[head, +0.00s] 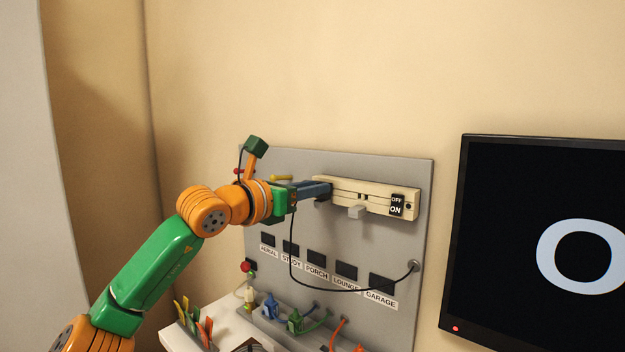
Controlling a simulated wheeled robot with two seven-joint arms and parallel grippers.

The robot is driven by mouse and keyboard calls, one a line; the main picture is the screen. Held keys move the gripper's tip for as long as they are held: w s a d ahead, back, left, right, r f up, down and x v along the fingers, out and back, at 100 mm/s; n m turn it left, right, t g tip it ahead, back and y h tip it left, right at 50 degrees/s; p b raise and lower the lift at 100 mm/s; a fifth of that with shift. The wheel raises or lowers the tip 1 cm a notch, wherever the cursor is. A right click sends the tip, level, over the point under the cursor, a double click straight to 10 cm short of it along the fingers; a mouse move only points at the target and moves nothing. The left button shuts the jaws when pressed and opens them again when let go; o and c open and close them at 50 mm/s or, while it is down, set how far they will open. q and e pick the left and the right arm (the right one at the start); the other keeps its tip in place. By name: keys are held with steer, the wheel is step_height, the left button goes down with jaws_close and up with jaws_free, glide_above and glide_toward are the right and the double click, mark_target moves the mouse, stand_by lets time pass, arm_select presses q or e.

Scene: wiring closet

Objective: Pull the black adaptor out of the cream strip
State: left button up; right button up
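The cream strip (378,196) is fixed near the top of the grey board, with a black OFF/ON switch (397,204) at its right end. My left gripper (322,190) reaches in from the left, its dark fingers at the strip's left end. A dark shape at the fingertips seems to be the black adaptor (323,199); the fingers hide most of it. I cannot tell whether they are closed on it. A black cable (294,250) hangs from behind the gripper and loops to the board's right edge. My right gripper is out of view.
The grey board (350,240) has several dark sockets labelled AERIAL, STUDY, PORCH, LOUNGE and GARAGE. Coloured plugs, including a blue one (270,306) and a green one (295,320), stand below. A black screen (500,240) hangs to the right.

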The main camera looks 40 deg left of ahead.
arm_select(q)
steer(key=shift+n, duration=0.3)
steer(key=w+a, duration=0.2)
steer(key=w, duration=0.1)
steer(key=w+a+f+p, duration=0.1)
steer(key=w, duration=0.1)
steer(key=shift+w+a, duration=0.1)
steer(key=shift+a, duration=0.2)
steer(key=shift+w+f, duration=0.25)
steer(key=shift+s+d+r, duration=0.2)
steer(key=shift+d, duration=0.2)
steer(key=shift+s+d+r, duration=0.15)
steer(key=shift+s+d, duration=0.05)
steer(key=shift+d, duration=0.15)
steer(key=shift+c, duration=1)
steer(key=shift+d, duration=0.2)
steer(key=c, duration=0.4)
steer(key=shift+a+f, duration=0.1)
steer(key=shift+a, duration=0.15)
steer(key=c, duration=0.7)
steer(key=shift+d, duration=0.1)
jaws_close()
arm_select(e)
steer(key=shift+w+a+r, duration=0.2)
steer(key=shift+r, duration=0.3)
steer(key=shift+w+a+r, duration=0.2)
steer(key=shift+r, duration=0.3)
